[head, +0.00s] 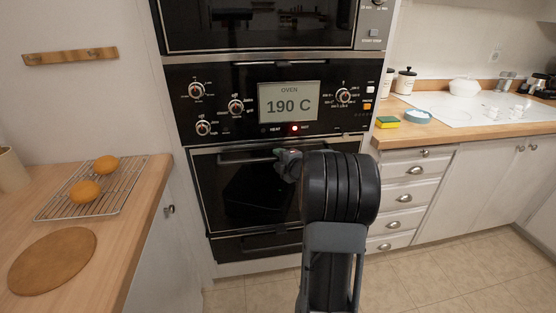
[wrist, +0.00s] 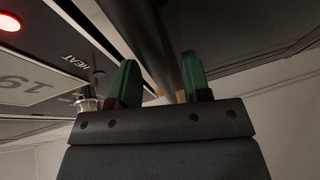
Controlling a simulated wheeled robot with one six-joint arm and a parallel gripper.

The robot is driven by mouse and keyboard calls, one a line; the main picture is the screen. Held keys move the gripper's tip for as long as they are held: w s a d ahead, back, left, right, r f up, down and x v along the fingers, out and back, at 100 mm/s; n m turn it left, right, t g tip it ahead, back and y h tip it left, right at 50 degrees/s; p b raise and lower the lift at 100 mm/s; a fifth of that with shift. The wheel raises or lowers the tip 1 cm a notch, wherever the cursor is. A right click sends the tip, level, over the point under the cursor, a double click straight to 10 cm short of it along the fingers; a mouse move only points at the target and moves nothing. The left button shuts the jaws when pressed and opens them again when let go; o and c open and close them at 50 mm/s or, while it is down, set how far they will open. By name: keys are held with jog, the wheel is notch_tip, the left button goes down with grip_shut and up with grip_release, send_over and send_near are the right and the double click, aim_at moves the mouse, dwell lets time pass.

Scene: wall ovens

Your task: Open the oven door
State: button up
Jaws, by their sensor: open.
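The oven door (head: 240,195) is a dark glass panel below the control panel, and it looks shut. Its bar handle (head: 235,160) runs across the top of the door. My gripper (head: 288,160) is at the right part of the handle, with my arm covering the door's right side. In the wrist view, my gripper's two green fingers (wrist: 159,82) are apart, with the dark handle bar (wrist: 150,40) passing between or just beyond them. I cannot tell whether either finger touches the bar.
The control panel (head: 220,105) with knobs and a 190 C display (head: 289,103) is just above the door. A wooden counter (head: 130,230) with a wire rack (head: 65,207) is at the left. White drawers (head: 412,172) stand at the right. Tiled floor (head: 440,270) is clear.

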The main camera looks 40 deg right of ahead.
jog(key=shift+w+f, duration=0.1)
jog(key=shift+w, duration=0.35)
jog(key=shift+c, duration=0.2)
grip_shut()
